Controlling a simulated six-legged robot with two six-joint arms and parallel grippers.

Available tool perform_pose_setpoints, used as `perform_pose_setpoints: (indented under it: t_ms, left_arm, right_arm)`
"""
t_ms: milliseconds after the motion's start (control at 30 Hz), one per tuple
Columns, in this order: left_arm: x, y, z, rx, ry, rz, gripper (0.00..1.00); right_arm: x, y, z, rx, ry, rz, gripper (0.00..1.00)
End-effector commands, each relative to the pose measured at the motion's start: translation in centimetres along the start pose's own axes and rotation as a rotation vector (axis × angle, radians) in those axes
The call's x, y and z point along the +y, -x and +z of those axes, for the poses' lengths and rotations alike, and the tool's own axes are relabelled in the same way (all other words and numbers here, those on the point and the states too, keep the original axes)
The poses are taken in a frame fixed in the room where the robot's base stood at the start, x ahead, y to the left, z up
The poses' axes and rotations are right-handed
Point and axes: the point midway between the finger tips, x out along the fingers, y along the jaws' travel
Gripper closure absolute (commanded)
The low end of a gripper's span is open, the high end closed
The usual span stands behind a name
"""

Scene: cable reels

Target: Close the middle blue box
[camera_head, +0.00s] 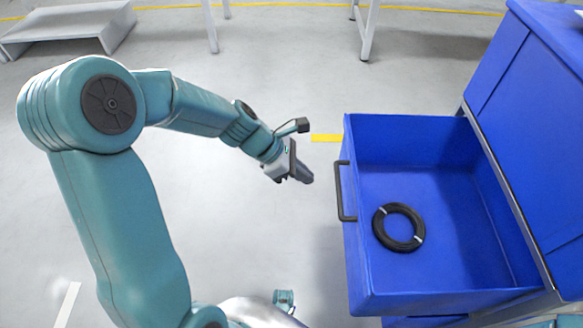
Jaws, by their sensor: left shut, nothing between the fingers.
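The blue box (357,255) is a drawer pulled out to the left from a blue cabinet (547,110). A black handle (343,190) is on its left front face. A black cable coil (377,228) with light ties lies flat on the box floor. My left gripper (306,177) is shut and empty, a short way left of the handle and apart from it. My right gripper is not in view.
Grey floor (250,60) is clear around the left arm and in front of the box. A pale low platform (60,28) is at the far left. White legs (367,30) of a stand are at the back. A yellow floor mark (326,138) lies near the box's far left corner.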

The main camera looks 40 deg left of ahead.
Motion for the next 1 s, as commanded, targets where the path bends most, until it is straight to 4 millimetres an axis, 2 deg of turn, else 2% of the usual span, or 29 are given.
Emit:
perform_pose_setpoints:
  t_ms: [33, 100, 300, 867, 1000]
  left_arm:
    - [0.0, -1.6, -0.3, 0.000, -0.002, -0.004, 1.00]
    - [0.0, -2.9, -0.2, 0.000, -0.003, -0.003, 1.00]
    - [0.2, -4.6, 2.0, 0.000, -0.004, -0.001, 1.00]
    - [0.2, -5.2, 2.7, 0.000, -0.001, 0.000, 1.00]
    - [0.2, -5.6, 3.5, 0.000, -0.002, -0.001, 1.00]
  right_arm:
    - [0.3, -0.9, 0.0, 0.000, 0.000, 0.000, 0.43]
    - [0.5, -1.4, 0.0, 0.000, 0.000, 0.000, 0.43]
    - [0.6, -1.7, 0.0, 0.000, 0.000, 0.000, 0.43]
    - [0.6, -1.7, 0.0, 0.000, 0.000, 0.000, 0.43]
    - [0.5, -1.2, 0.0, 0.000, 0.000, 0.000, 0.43]
